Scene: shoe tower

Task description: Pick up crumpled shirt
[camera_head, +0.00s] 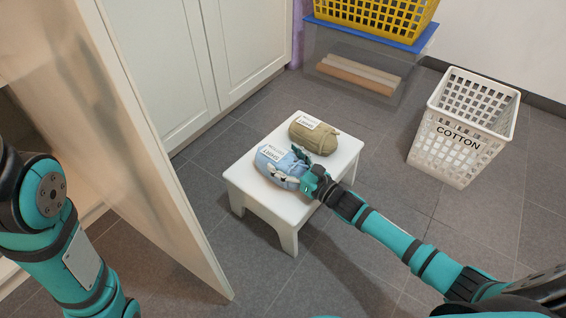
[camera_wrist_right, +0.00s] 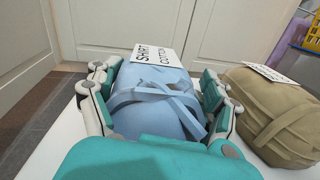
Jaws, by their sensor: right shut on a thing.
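A light blue bundled shirt (camera_head: 270,176) with a white label reading "SHIRT" lies on a small white stool (camera_head: 318,187). In the right wrist view the blue shirt (camera_wrist_right: 150,90) is tied with a strap, and its label reads "SHIRT COTTON". My right gripper (camera_head: 296,172) reaches in from the right and is shut on the blue shirt. In the right wrist view its fingers (camera_wrist_right: 158,98) press on both sides of the bundle. My left gripper is not in view; only part of my left arm shows at the left edge.
An olive bundle (camera_head: 318,138) with a white label sits behind the blue shirt on the stool. A white basket marked "COTTON" (camera_head: 452,140) stands on the floor at right. A yellow basket (camera_head: 385,15) is on a clear bin at the back. A cabinet door panel (camera_head: 150,150) stands at left.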

